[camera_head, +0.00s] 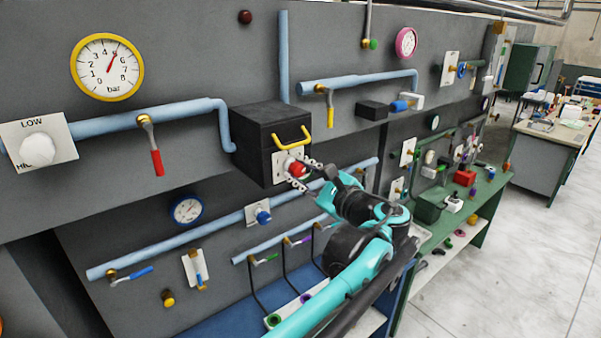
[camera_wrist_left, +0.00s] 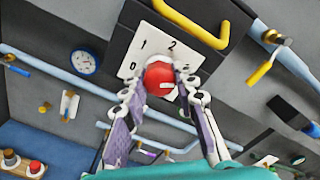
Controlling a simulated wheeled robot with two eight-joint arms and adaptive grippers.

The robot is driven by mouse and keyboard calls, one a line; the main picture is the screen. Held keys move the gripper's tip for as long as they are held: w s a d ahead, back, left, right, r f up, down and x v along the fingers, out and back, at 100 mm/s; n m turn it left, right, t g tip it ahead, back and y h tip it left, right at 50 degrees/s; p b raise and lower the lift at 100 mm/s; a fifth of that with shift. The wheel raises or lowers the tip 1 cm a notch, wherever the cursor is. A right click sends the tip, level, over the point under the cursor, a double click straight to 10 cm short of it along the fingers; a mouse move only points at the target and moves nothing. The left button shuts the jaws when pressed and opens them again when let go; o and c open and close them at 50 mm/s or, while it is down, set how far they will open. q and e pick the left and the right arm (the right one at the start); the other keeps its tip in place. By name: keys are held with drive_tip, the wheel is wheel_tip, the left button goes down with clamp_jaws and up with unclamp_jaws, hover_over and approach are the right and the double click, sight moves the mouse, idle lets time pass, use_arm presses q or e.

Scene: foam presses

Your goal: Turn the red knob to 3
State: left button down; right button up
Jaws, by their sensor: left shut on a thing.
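The red knob (camera_head: 297,170) sits on a white dial plate (camera_head: 281,160) on the front of a black box (camera_head: 262,128). In the left wrist view the red knob (camera_wrist_left: 157,74) is round, with a short white mark on its lower right part. The plate (camera_wrist_left: 143,44) shows a 1 and a 2; its lower part is partly hidden by the fingers. My left gripper (camera_head: 303,175) reaches the knob from the front, its fingers (camera_wrist_left: 161,82) closed on the knob's two sides. My right gripper is not in view.
A yellow handle (camera_head: 291,140) sticks out just above the plate. Blue pipes (camera_head: 160,117), a red-handled lever (camera_head: 154,157) and a yellow-handled lever (camera_head: 330,111) are nearby on the grey panel. A green bench (camera_head: 478,205) stands at the right, with open floor beyond.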

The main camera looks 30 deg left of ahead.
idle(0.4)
use_arm(q)
drive_tip(key=c, duration=1.2)
unclamp_jaws()
drive_tip(key=v, duration=1.2)
